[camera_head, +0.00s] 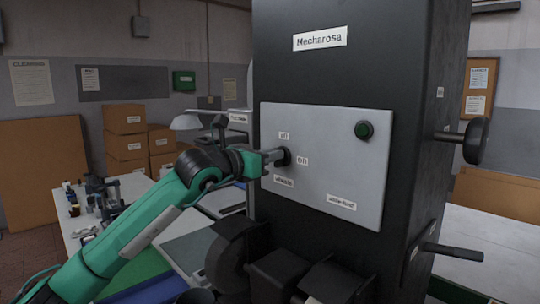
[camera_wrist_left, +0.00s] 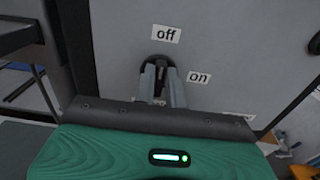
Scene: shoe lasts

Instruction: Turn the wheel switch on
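The wheel switch (camera_head: 284,155) is a small dark round knob on the grey panel (camera_head: 350,180) of the black machine. An "off" label (camera_head: 284,135) sits above it and an "on" label (camera_head: 302,161) to its right. My left gripper (camera_head: 275,157) reaches it from the left, pointing at the panel. In the left wrist view its two fingers (camera_wrist_left: 162,82) stand close together on either side of the knob's dark grip (camera_wrist_left: 159,63) and look shut on it. The fingers partly hide the knob, so its exact pointing direction is hard to tell. My right gripper is not in view.
A green round button (camera_head: 363,130) is at the panel's upper right. A black handwheel (camera_head: 475,141) and a lever (camera_head: 452,250) stick out of the machine's right side. Dark blocky parts (camera_head: 285,272) jut out below the panel. A cluttered table stands at the left.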

